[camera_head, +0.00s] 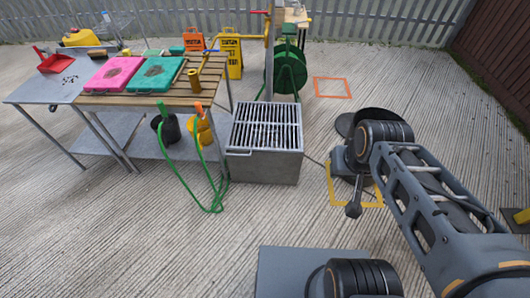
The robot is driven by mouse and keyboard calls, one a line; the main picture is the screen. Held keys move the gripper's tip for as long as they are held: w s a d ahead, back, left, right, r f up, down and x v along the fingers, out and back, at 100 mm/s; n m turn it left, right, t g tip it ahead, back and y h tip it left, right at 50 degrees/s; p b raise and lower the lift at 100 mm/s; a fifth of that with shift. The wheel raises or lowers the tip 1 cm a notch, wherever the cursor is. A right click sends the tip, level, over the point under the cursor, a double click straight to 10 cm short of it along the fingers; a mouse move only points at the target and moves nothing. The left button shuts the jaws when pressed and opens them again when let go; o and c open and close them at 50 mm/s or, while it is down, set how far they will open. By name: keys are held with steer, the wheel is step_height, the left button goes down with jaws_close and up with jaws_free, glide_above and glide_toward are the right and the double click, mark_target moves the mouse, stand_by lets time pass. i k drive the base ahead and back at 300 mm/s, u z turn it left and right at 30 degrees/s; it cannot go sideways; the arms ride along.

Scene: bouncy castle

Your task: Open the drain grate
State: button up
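The drain grate (265,124) is a set of grey metal bars lying flat over the top of a grey box-like basin (264,167). It looks shut. A small bar handle (238,153) shows at its front left edge. My gripper (353,209) is to the right of the basin, hanging low beneath my wrist and apart from the grate. Its fingers are small and dark here, and I cannot tell whether they are open or shut. Nothing is seen in it.
A slatted table (205,88) with pink and teal cases stands left of the basin. A green hose (215,200) hangs beside the basin's left side. A green reel (287,72) stands behind. The concrete in front is mostly clear.

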mark_target(300, 145)
steer(key=u, duration=0.4)
steer(key=i, duration=1.3)
steer(key=u, duration=2.6)
